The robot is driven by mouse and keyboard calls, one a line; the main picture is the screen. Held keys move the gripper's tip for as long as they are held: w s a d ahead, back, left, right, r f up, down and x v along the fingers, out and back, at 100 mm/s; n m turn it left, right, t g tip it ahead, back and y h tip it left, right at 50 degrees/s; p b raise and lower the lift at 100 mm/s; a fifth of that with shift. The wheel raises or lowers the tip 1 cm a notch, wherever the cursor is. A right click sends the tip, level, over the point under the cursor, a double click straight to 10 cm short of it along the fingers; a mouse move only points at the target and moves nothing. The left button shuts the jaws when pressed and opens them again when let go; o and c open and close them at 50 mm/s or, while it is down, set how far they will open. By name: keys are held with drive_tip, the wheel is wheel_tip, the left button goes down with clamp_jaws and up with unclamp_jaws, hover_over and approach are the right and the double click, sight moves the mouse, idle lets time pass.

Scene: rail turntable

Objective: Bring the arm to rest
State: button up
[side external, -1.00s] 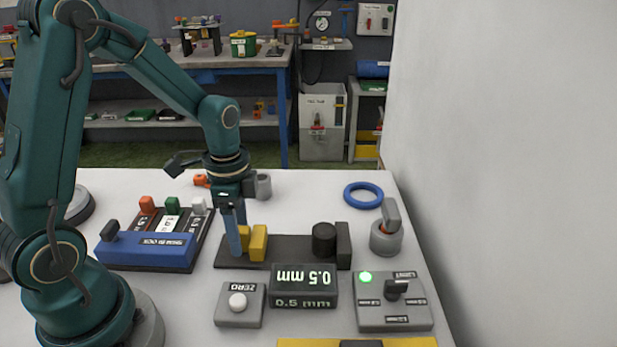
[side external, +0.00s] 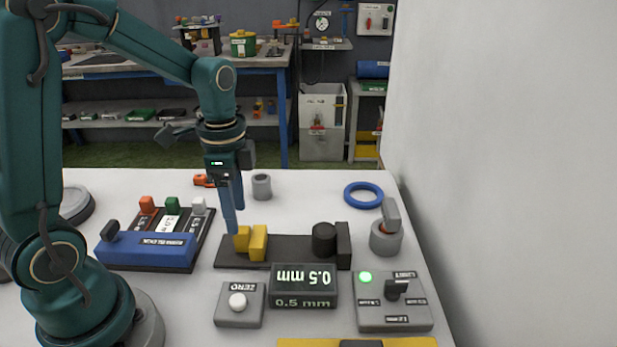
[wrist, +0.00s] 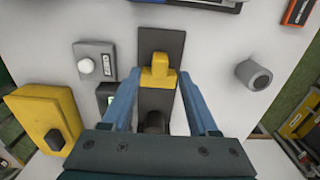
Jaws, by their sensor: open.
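My gripper (side external: 232,205) hangs with its blue fingers pointing down, just above the yellow blocks (side external: 257,243) at the left end of a dark gauge base (side external: 290,252). In the wrist view my gripper (wrist: 163,105) is open, its two fingers spread apart with nothing held between them. The yellow block (wrist: 157,77) shows beyond and between the fingertips there. A dark round knob (side external: 324,238) sits at the right end of the base. The display box (side external: 303,286) in front reads 0.5 mm.
A blue block rack (side external: 147,250) stands left. A ZERO button box (side external: 239,304) and a switch box (side external: 393,302) with a lit green lamp sit in front. A grey cylinder (side external: 261,186), a blue ring (side external: 363,195) and a grey holder (side external: 386,236) stand behind. A white wall bounds the right.

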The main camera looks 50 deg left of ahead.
drive_tip(key=s+d+r+n+t, duration=0.5)
drive_tip(key=s+d+r+n, duration=0.1)
drive_tip(key=s+r+n, duration=0.1)
drive_tip(key=shift+s+d+r+n+t, duration=0.2)
drive_tip(key=shift+s+r+n+t, duration=0.15)
drive_tip(key=shift+s+n, duration=0.6)
